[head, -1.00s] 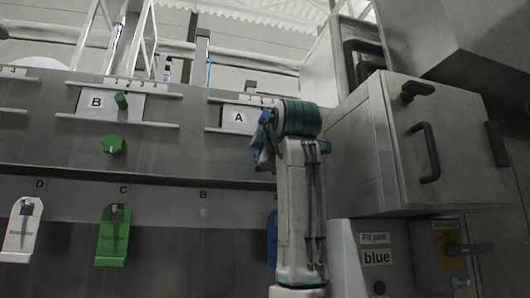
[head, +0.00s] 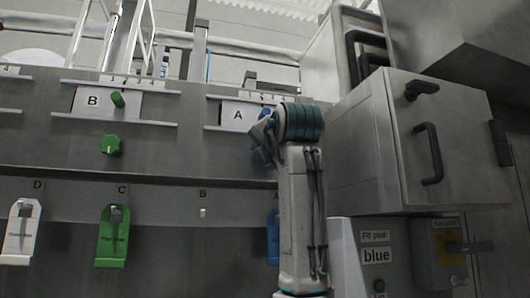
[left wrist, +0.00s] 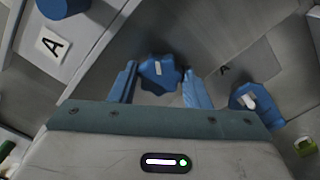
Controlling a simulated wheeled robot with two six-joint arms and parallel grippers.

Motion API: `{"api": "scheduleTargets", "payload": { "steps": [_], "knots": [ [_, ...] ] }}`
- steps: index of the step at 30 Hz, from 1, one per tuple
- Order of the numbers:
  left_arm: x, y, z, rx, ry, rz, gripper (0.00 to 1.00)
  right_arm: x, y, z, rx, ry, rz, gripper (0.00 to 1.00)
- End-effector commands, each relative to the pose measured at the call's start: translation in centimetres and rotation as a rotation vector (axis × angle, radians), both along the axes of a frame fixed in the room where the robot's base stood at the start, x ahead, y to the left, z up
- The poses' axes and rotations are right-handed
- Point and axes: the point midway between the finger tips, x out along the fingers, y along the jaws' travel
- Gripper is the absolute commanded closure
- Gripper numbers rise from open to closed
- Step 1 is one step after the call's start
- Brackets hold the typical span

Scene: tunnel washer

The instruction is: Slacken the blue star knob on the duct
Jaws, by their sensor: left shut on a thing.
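The blue star knob (left wrist: 158,73) sits on the grey duct face, between the two blue fingers of my left gripper (left wrist: 159,88) in the left wrist view. A white bar mark on the knob shows between the fingers. The gripper is shut on the knob. In the head view my left gripper (head: 262,142) is at the duct below plate A (head: 238,115), and the wrist and fingers mostly hide the knob there. My right gripper is in neither view.
A blue handle (left wrist: 64,4) stands by plate A. A blue tag (head: 273,240) hangs below. Plate B (head: 92,100) has a green handle (head: 118,99) and green star knob (head: 111,144). A grey cabinet (head: 400,150) stands close right of my arm.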

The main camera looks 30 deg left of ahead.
Motion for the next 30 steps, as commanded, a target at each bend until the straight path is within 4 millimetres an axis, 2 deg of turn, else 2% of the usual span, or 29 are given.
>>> {"api": "scheduleTargets", "payload": {
  "steps": [18,30],
  "knots": [
    [0.2,-0.1,-0.4,-0.341,-0.387,0.001,0.80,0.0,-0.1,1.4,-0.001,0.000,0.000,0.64],
    [0.2,-0.1,-0.5,-0.433,-0.493,0.002,0.80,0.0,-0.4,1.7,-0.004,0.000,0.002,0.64]
  ]
}}
